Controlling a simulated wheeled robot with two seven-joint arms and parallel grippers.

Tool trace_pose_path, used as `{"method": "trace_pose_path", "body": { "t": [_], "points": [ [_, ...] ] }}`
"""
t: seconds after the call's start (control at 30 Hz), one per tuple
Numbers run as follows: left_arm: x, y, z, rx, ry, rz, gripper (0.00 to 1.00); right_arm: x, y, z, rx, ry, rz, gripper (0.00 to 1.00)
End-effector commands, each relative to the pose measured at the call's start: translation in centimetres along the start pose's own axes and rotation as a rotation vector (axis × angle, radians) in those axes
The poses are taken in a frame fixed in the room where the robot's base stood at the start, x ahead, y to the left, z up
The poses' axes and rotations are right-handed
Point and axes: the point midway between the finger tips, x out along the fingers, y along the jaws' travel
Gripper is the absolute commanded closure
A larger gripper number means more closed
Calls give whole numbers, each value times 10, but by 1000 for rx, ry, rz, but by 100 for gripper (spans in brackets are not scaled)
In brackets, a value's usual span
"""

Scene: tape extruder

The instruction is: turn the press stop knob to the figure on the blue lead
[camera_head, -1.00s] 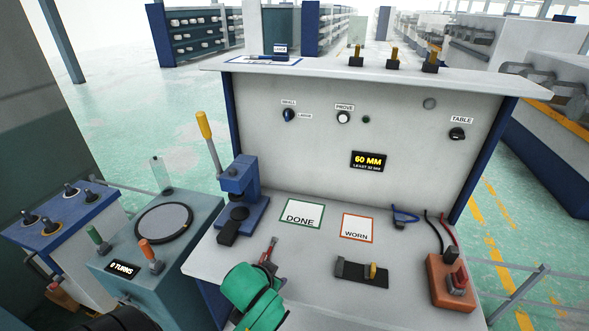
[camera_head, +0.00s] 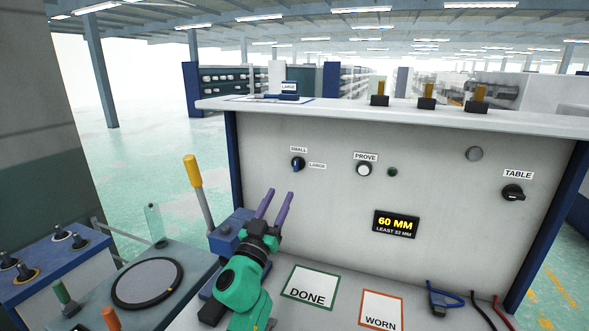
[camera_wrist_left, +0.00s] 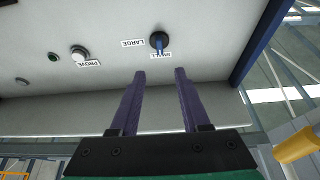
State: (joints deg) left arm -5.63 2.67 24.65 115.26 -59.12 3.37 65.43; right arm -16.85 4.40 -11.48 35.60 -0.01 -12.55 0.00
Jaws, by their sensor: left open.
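A dark knob with a blue pointer (camera_head: 298,163) sits on the upright panel between the SMALL and LARGE labels. It also shows in the left wrist view (camera_wrist_left: 159,41), where the blue part lies towards SMALL. My left gripper (camera_head: 280,192) is open and empty, its two purple fingers pointing up at the panel below this knob, apart from it. In the left wrist view the open fingers (camera_wrist_left: 160,75) stand just short of the knob. A blue lead (camera_head: 443,302) lies at the bench's right; I see no readable figure on it. My right gripper is out of view.
A display (camera_head: 396,224) reads 60 MM, LEAST 32 MM. The PROVE button (camera_head: 364,169) and TABLE knob (camera_head: 513,193) share the panel. A yellow-handled lever press (camera_head: 197,185) stands left of my gripper.

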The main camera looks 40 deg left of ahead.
Motion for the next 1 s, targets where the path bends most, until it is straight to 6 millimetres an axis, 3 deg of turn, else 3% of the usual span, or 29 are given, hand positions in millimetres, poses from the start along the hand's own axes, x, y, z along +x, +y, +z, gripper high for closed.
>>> {"method": "trace_pose_path", "body": {
  "t": [0.1, 0.17, 0.4, 0.73, 0.77, 0.87, 1.0],
  "points": [
    [35, 0, -5, 0, 2, 0, 54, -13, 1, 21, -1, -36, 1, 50],
    [52, 0, -5, 0, 2, -1, 54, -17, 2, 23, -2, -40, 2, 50],
    [100, 0, -1, -1, 0, -2, 54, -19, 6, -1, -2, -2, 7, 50],
    [108, 0, 0, -1, -2, 0, 54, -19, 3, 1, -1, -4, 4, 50],
    [108, 0, 0, -1, -2, 0, 61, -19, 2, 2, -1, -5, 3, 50],
    [108, 0, 0, -1, -2, 0, 100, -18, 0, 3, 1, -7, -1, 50],
    [108, 0, 0, 0, -2, -1, 100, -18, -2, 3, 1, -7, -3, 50]
  ]
}}
